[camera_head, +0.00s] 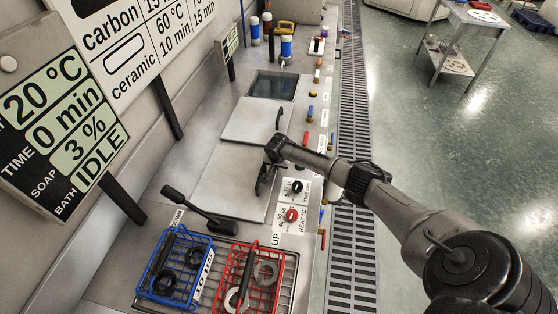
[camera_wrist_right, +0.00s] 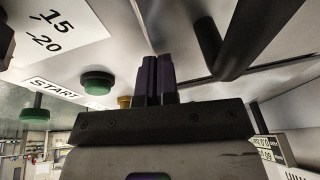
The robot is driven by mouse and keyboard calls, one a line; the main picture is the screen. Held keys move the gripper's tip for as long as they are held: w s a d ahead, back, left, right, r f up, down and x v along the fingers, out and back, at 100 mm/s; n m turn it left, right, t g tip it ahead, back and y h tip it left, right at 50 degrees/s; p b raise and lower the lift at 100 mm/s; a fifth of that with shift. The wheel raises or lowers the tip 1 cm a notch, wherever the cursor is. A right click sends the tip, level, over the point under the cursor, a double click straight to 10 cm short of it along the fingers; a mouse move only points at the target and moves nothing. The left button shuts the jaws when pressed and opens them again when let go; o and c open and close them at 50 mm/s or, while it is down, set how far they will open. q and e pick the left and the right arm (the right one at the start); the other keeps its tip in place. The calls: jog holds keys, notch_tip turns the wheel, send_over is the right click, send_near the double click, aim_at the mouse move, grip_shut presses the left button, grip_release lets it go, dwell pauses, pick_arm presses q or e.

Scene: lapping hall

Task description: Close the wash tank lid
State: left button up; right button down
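Two flat grey steel lids lie on the counter: a farther lid (camera_head: 250,117) with a dark bar handle (camera_head: 279,118) at its right edge, and a nearer lid (camera_head: 228,180). Both look level; I cannot tell which is the wash tank's. Beyond them is an open basin (camera_head: 273,86) with a dark surface. My right gripper (camera_head: 265,176) is over the right edge of the nearer lid. In the right wrist view its fingers (camera_wrist_right: 157,80) are together with nothing seen between them. A black bar handle (camera_wrist_right: 238,40) is beside them, apart, to the right. My left gripper is out of view.
A black lever (camera_head: 200,212) stands near the front. A blue basket (camera_head: 180,290) and a red basket (camera_head: 243,290) with ring parts sit on a rack. Knobs (camera_head: 292,215) line the right edge. Green buttons (camera_wrist_right: 98,83) show in the wrist view. Open floor is right.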

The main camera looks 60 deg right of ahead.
jog(key=shift+s+f, duration=0.3)
jog(key=shift+f, duration=0.2)
jog(key=shift+w+r+p, duration=0.1)
jog(key=shift+r+p, duration=0.4)
notch_tip(320, 180, up, 5)
jog(key=p, duration=0.5)
jog(key=shift+w, duration=0.15)
jog(key=p+v, duration=0.1)
jog(key=v, duration=0.8)
jog(key=shift+a, duration=0.2)
jog(key=shift+w, duration=0.15)
